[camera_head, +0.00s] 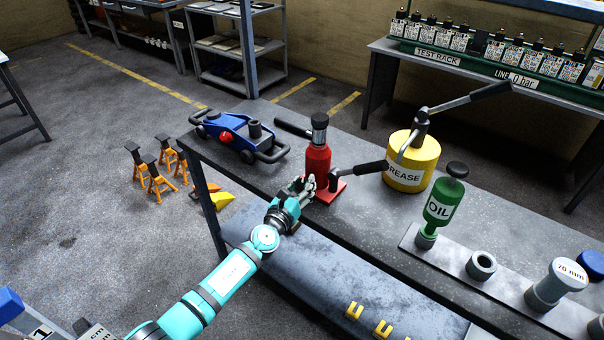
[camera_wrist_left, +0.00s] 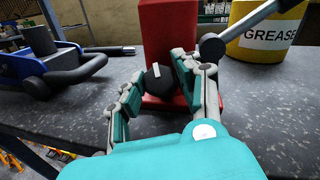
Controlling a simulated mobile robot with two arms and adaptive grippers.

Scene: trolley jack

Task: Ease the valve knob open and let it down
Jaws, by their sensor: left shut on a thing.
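A red bottle jack (camera_head: 318,160) stands upright on the grey workbench, with a dark ram and a grey collar at its top. Its red body (camera_wrist_left: 168,32) fills the upper middle of the left wrist view. My left gripper (camera_head: 307,186) is at the foot of the jack on its near-left side. In the left wrist view the fingers are closed around the black valve knob (camera_wrist_left: 159,80), which has a white mark on its face. The knob is hidden by the fingers in the head view. My right gripper is not in view.
A black-gripped lever (camera_head: 360,170) reaches right from the jack towards the yellow grease can (camera_head: 418,162). A blue trolley jack (camera_head: 232,132) stands left on the workbench (camera_head: 268,186). A green oil bottle (camera_head: 442,203) is to the right. Orange stands (camera_head: 158,182) are on the floor.

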